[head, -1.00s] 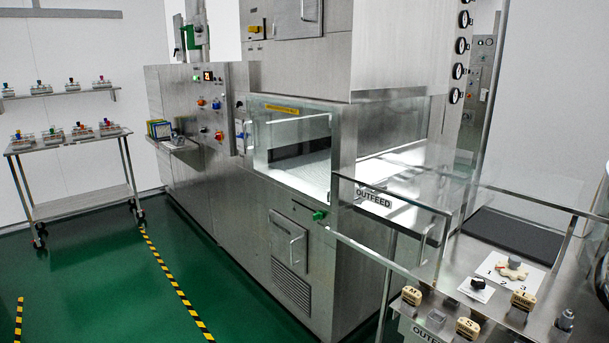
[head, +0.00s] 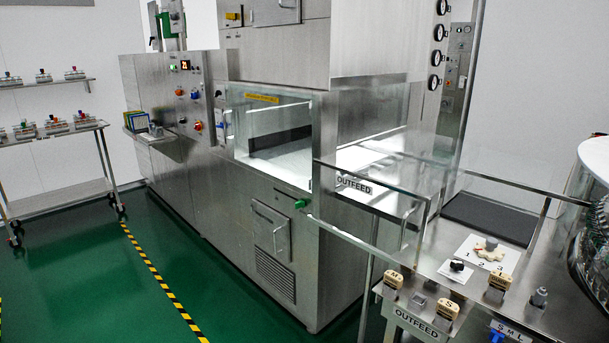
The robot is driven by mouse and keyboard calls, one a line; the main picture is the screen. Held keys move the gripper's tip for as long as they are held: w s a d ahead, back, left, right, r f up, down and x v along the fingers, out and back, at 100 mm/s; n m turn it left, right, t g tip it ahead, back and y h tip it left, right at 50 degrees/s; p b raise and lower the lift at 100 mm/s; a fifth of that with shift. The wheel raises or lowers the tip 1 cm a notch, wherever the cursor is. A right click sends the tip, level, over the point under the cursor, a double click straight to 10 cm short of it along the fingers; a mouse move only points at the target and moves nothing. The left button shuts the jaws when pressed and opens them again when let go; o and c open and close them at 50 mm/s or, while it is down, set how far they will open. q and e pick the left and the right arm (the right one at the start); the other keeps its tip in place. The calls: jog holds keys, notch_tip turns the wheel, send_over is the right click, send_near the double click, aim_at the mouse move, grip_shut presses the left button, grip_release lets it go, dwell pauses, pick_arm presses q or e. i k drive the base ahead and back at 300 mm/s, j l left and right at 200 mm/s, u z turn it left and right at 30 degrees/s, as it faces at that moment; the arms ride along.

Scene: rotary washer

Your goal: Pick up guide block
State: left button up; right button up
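Several tan blocks sit on the steel outfeed table (head: 430,272) at the lower right of the head view. One tan block (head: 393,281) is at the table's left, one marked S (head: 447,310) is at its front edge, and one (head: 499,284) is farther right. They look like guide blocks; their other markings are too small to read surely. A tan star-shaped wheel (head: 489,254) lies on a white numbered plate behind them. Neither of my grippers is in view.
A black knob (head: 457,266) and a grey fitting (head: 539,297) also stand on the table. Clear panels (head: 375,212) with a rail border its left side. The large steel washer (head: 290,235) stands at centre. Green floor (head: 90,270) is open at the lower left.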

aim_at(500, 280)
jog(key=z, duration=1.3)
